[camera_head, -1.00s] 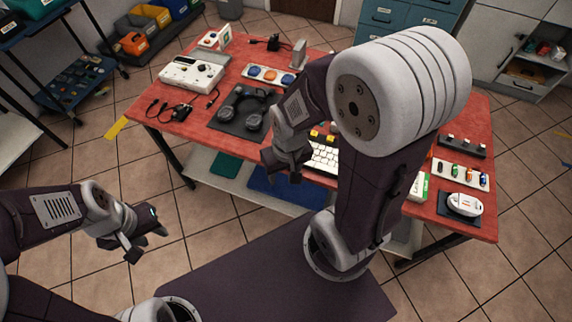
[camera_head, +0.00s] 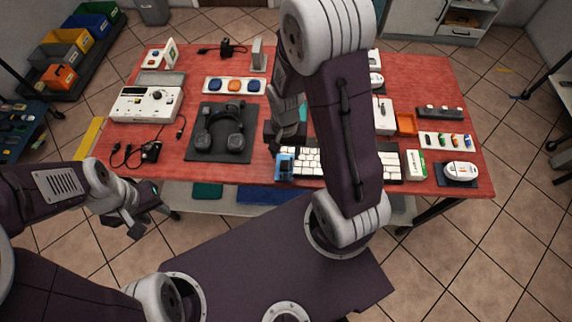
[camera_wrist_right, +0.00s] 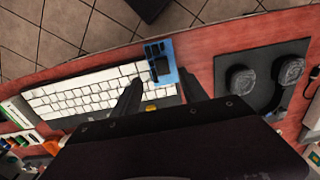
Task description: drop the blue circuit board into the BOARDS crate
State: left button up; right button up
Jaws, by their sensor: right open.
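The blue circuit board (camera_head: 285,168) lies at the left end of the white keyboard (camera_head: 308,160), near the table's front edge. It also shows in the right wrist view (camera_wrist_right: 161,62), with black parts on it. My right gripper (camera_head: 287,140) is open above and behind the board. In the wrist view its two fingers (camera_wrist_right: 159,78) are spread on either side of the board's near end, apart from it. My left gripper (camera_head: 140,222) hangs in front of the table, away from the board; its jaw opening is unclear. I cannot pick out a crate with a readable BOARDS label.
Several coloured bins (camera_head: 74,48) stand at the far left, off the table. Headphones on a dark mat (camera_head: 203,117) lie left of the board. A white device (camera_head: 147,104) is further left. A small orange tray (camera_head: 406,124) is at right. My right arm hides the table's middle.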

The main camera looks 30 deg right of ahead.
aim_at(284, 164)
jog(key=f, duration=0.1)
jog(key=w+f, duration=0.1)
jog(key=shift+a+f, duration=0.15)
jog(key=shift+f, duration=0.2)
jog(key=shift+w+f, duration=0.15)
jog(key=f, duration=0.4)
jog(key=shift+s+f, duration=0.3)
jog(key=shift+s, duration=0.1)
jog(key=shift+w+f, duration=0.25)
jog(key=shift+s, duration=0.1)
grip_shut()
